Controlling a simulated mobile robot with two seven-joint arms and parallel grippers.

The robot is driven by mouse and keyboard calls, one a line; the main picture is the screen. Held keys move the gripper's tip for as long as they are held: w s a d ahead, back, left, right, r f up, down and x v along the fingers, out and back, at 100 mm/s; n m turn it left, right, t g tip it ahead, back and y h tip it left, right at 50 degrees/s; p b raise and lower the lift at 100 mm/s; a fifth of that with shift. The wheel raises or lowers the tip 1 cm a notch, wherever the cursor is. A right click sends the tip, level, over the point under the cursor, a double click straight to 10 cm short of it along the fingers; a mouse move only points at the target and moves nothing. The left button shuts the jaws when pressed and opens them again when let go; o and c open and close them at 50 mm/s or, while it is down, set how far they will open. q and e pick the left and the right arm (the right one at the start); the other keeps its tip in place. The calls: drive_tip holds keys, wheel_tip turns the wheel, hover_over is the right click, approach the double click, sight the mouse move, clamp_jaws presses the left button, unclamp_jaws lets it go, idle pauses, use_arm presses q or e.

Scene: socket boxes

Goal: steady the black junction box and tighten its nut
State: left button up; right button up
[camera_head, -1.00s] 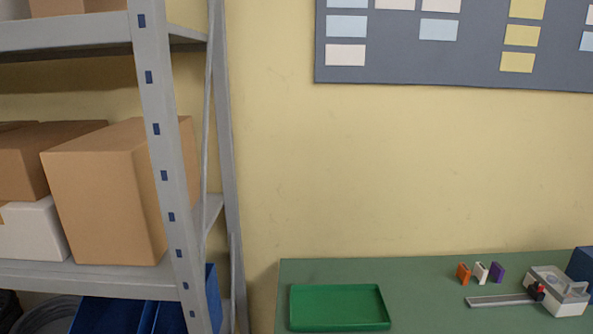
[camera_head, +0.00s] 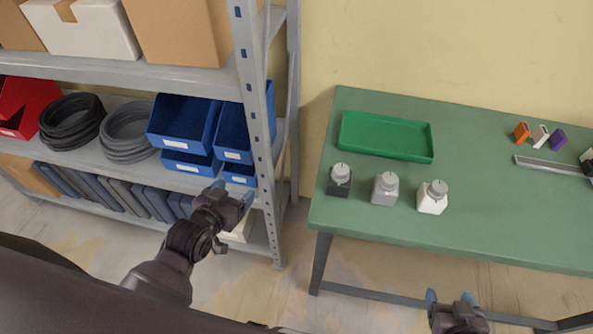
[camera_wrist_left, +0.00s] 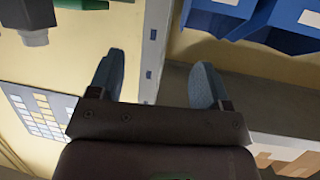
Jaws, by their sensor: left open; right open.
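The black junction box (camera_head: 340,186) stands on the green table at the left of a row of three, with a round grey nut (camera_head: 340,173) on top. A grey box (camera_head: 384,194) and a white box (camera_head: 432,203) with like nuts stand to its right. My left gripper (camera_head: 232,192) is open and empty, left of the table and in front of the shelf. In the left wrist view its two blue fingertips (camera_wrist_left: 158,82) are spread with nothing between them. My right gripper (camera_head: 451,298) is open at the bottom edge, in front of the table and apart from the boxes.
A green tray (camera_head: 385,153) lies behind the boxes. Small orange, white and purple pieces (camera_head: 540,134) and a metal bar (camera_head: 553,167) lie to the right. The metal shelf (camera_head: 262,150) stands left of the table. The table's front right is clear.

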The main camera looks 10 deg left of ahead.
use_arm(q)
drive_tip(key=w+d+r+m+g+h, duration=0.1)
drive_tip(key=w+d+r+m+h, duration=0.2)
drive_tip(key=w+d+r+h, duration=0.35)
drive_tip(key=m+g+h, duration=0.4)
drive_tip(key=m+g, duration=0.1)
drive_tip(key=m, duration=0.1)
approach(337, 170)
drive_tip(key=shift+y, duration=0.25)
drive_tip(key=x, duration=1.1)
drive_tip(key=shift+d+r, duration=0.2)
drive_tip(key=shift+d, duration=0.05)
drive_tip(key=c, duration=0.9)
drive_tip(key=o, duration=0.9)
drive_tip(key=shift+a, duration=0.15)
drive_tip(key=v, duration=1)
drive_tip(key=shift+s+a+b, duration=0.2)
drive_tip(key=shift+s+b, duration=0.1)
drive_tip(key=shift+s, duration=0.05)
